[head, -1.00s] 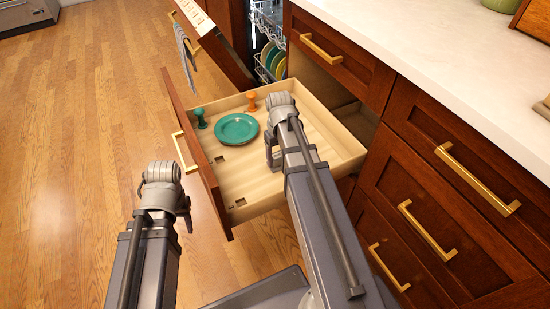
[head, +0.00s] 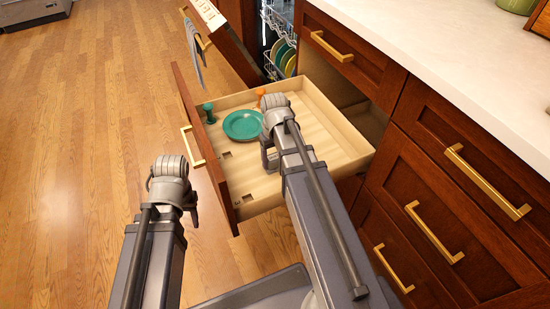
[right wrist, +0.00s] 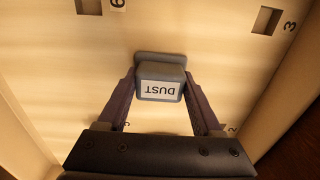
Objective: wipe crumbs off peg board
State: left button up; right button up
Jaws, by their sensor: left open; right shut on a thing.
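The peg board (head: 290,184) is the pale wooden floor of the open drawer, with square holes and printed numbers in the right wrist view (right wrist: 225,70). My right gripper (head: 268,160) is over the board, just right of the teal plate. In the right wrist view it (right wrist: 160,92) is shut on a grey block labelled DUST (right wrist: 160,72), low over the board; whether it touches cannot be told. My left gripper (head: 193,208) is open and empty, outside the drawer front on the left. I can make out no crumbs.
A teal plate (head: 242,125), a green peg (head: 209,112) and a partly hidden orange peg (head: 261,91) stand in the drawer. Drawer walls (head: 335,130) bound the board. An open dishwasher (head: 279,45) is behind; counter (head: 430,40) on the right.

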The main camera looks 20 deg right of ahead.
jog(key=shift+w+d, duration=0.1)
jog(key=shift+d, duration=2.05)
jog(key=shift+w+a, duration=0.1)
jog(key=shift+a, duration=0.05)
jog(key=shift+w+a+f, duration=0.1)
jog(key=shift+w+a, duration=0.65)
jog(key=shift+a, duration=0.3)
jog(key=shift+w+a, duration=0.9)
jog(key=shift+a, duration=0.3)
jog(key=shift+d, duration=0.15)
jog(key=shift+d+r, duration=0.2)
jog(key=shift+d, duration=1.95)
